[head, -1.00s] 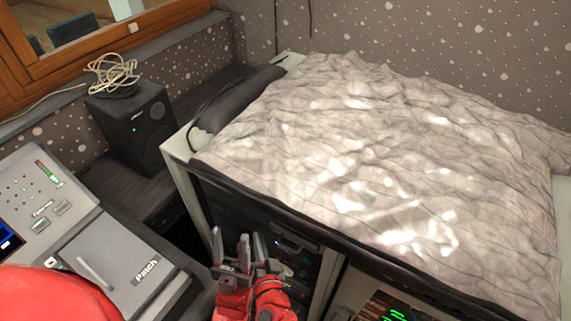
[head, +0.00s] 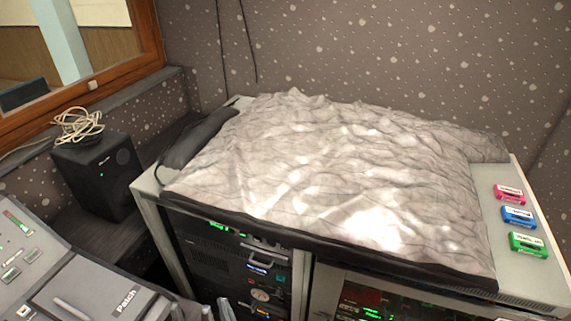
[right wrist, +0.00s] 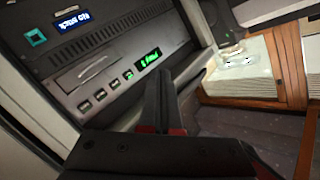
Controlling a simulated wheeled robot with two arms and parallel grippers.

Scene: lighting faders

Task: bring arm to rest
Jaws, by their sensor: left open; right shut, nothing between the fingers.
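The tips of my left gripper (head: 217,309) just show at the bottom edge of the head view, apart from each other, in front of the rack cabinet; the rest of that arm is out of frame. My right gripper (right wrist: 162,95) shows in the right wrist view with its dark fingers together and nothing between them. Behind it in that view is a grey equipment panel (right wrist: 105,55) with a blue display and a green-lit display. I cannot tell whether the fingers touch the panel.
A cabinet (head: 150,187) with rack gear carries a crumpled grey cover (head: 330,170). Pink (head: 509,194), blue (head: 518,217) and green (head: 527,244) labelled items lie at its right end. A console (head: 75,290) and a black speaker (head: 98,175) stand at left.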

